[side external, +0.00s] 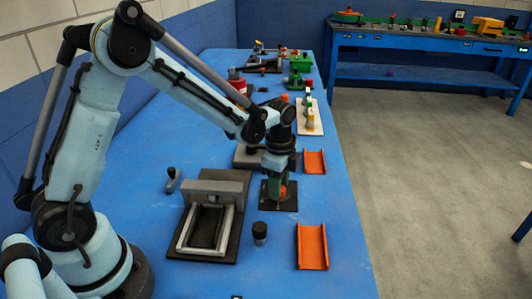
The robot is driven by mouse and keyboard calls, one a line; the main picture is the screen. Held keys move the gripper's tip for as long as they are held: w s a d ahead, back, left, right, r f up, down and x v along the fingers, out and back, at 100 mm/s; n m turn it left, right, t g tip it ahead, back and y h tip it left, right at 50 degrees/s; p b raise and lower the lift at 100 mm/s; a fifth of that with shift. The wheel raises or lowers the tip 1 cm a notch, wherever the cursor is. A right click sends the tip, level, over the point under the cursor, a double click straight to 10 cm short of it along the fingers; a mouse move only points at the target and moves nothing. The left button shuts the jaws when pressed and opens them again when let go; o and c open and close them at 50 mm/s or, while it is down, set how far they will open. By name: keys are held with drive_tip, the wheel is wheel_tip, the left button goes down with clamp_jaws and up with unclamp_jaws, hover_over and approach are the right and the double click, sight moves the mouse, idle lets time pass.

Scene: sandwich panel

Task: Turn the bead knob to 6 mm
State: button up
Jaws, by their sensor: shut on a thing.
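My gripper (281,186) points down over a small dark square base (282,204) near the middle of the blue table. It is shut on the bead knob, which is mostly hidden by the fingers and the wrist. An orange-red patch (284,191) shows at the fingertips; I cannot tell whether it is the knob or part of the gripper. No scale, pointer or 6 mm mark can be read at this size.
A grey frame fixture (233,230) stands left of the base, with a small black cylinder (260,232) in front. Orange trays lie at the right edge, one nearer (312,246) and one farther (315,161). Green and red devices (299,66) stand at the far end.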

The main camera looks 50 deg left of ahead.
drive_tip(key=o, duration=1)
drive_tip(key=shift+o, duration=0.2)
wheel_tip(320, 180, up, 12)
drive_tip(key=shift+r, duration=0.1)
drive_tip(key=s+n+t, duration=0.7)
drive_tip(key=s+n, duration=0.5)
drive_tip(key=n, duration=0.1)
drive_tip(key=shift+s+a+r+n, duration=0.3)
drive_tip(key=shift+s+a+r, duration=0.05)
drive_tip(key=shift+s+r, duration=0.1)
